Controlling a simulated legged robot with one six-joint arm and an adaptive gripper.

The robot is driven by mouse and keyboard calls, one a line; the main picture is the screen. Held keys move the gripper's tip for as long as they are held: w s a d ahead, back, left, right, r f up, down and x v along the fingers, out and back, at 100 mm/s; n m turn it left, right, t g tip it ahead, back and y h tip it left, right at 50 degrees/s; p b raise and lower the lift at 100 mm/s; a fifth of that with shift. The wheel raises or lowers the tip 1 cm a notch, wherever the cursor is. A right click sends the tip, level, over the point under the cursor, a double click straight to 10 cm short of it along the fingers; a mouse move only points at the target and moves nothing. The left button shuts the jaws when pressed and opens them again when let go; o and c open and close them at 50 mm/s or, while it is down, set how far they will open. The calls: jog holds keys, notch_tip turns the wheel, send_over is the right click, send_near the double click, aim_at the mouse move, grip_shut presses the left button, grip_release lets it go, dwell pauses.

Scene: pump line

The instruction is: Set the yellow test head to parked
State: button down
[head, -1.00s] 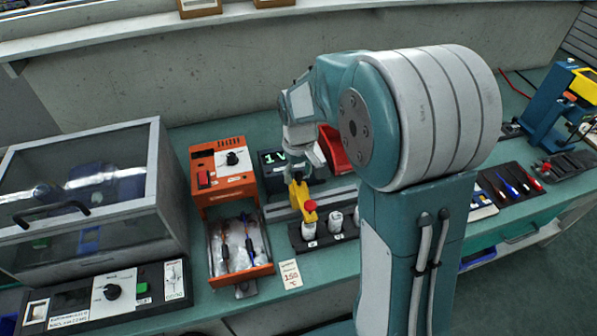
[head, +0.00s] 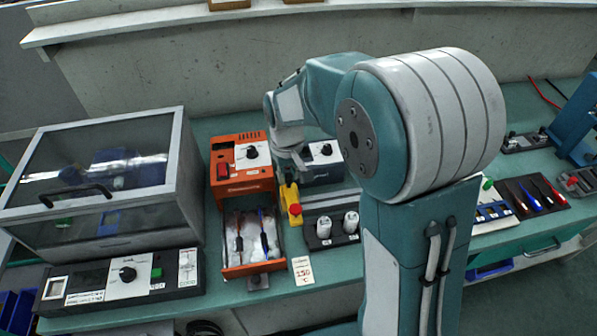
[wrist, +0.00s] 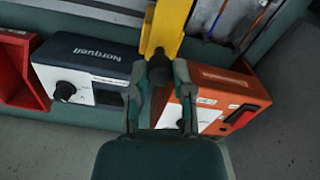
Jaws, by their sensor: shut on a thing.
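The yellow test head (head: 291,197) stands on the bench between the orange unit's open drawer and the black rack of white bottles. Its yellow arm also shows at the top of the wrist view (wrist: 167,24). My gripper (wrist: 159,78) is shut on the test head, with a dark round part at the arm's end between the two fingers. In the head view my gripper (head: 287,174) reaches down to the test head from behind; its fingers are small and partly hidden there. What lies under the head is hidden.
The orange unit (head: 239,165) with its drawer (head: 254,268) of probes is close on the left. The dark Norquell box (wrist: 85,68) is close behind. The bottle rack (head: 318,242) is on the right. A glass-lidded case (head: 180,190) stands far left.

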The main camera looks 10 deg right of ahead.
jog(key=c, duration=0.7)
grip_release()
jog(key=shift+s+a, duration=0.1)
jog(key=shift+c, duration=0.2)
jog(key=shift+o, duration=1.2)
jog(key=shift+a, duration=0.35)
jog(key=shift+d, duration=0.15)
jog(key=shift+d+r, duration=0.1)
jog(key=shift+r, duration=0.2)
notch_tip(320, 180, up, 11)
jog(key=shift+a, duration=0.3)
